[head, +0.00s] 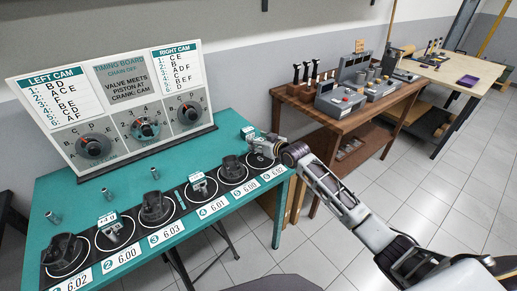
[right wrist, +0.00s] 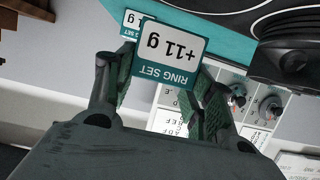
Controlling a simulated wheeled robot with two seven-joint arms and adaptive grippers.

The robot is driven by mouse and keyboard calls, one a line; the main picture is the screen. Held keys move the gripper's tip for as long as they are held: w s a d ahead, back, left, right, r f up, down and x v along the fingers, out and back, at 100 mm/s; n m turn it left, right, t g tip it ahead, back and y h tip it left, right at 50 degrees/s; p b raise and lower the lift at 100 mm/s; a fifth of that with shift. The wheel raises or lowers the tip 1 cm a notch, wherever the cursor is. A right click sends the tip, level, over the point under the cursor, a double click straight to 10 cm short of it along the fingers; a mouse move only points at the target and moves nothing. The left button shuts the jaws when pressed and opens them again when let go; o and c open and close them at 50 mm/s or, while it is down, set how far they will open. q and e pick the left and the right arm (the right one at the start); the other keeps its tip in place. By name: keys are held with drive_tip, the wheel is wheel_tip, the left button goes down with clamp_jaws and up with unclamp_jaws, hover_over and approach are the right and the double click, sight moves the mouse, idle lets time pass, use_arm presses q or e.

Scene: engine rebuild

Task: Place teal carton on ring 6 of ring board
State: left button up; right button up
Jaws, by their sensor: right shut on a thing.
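My right gripper (head: 257,143) reaches in from the right to the far right end of the ring board (head: 132,246), close to ring 6. In the right wrist view the right gripper (right wrist: 160,88) is shut on the teal carton (right wrist: 178,52), whose white label reads "+11 g" and "RING SET" upside down. A second similar labelled carton (right wrist: 133,20) shows partly behind it. In the head view a small labelled carton (head: 247,132) shows right at the fingertips; I cannot tell which of the two it is. Ring 6 (head: 262,161) lies partly below the gripper. My left gripper is not in view.
The black ring board lies along the front of the teal table (head: 90,190), with dark parts and small cartons on several rings. The timing board (head: 115,100) stands behind it. A wooden bench (head: 310,118) with grey units and tools is close on the right.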

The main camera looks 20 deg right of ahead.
drive_tip(key=shift+f, duration=1.8)
drive_tip(key=shift+f, duration=0.15)
drive_tip(key=o, duration=1)
drive_tip(key=shift+o, duration=0.2)
drive_tip(key=shift+r, duration=0.2)
drive_tip(key=v, duration=1.2)
